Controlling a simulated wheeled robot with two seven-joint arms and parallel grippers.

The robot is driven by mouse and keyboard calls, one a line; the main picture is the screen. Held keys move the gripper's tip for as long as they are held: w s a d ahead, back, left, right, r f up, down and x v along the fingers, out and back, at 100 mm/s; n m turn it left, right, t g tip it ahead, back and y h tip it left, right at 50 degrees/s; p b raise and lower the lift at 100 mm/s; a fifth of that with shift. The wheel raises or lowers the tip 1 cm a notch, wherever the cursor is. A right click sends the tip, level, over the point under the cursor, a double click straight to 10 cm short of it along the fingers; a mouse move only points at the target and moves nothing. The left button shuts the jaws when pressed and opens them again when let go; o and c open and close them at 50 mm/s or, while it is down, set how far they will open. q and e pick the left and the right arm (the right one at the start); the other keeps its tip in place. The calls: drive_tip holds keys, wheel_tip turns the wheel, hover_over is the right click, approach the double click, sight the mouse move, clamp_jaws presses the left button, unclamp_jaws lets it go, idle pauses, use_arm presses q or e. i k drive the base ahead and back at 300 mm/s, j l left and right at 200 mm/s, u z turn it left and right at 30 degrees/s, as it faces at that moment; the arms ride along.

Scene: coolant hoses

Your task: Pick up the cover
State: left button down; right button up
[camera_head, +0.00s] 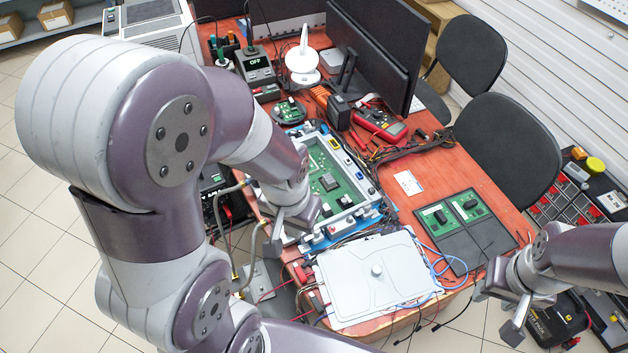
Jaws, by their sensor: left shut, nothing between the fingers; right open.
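The cover is a flat light-grey panel (345,287) with a small round knob near its middle, lying at the front edge of the red table. Its far left corner lies close to my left gripper. My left gripper (276,236) is shut and empty, near the front left edge of the green circuit board unit (338,183). My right gripper (499,309) is open and empty, to the right of the cover and apart from it, over the table's front right edge.
A black mat (460,245) with two small green boards lies right of the cover. Blue cables (437,268) run along the cover's right side, and dark and red wires along its left. A red multimeter (379,121) and monitors stand farther back. Black chairs stand at the right.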

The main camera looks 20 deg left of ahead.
sight(362, 280)
drive_tip(key=i+l+u, duration=0.15)
drive_tip(key=l, duration=0.3)
drive_tip(key=l+u, duration=0.15)
drive_tip(key=l, duration=0.3)
drive_tip(key=i+l+u, duration=0.15)
drive_tip(key=l, duration=0.35)
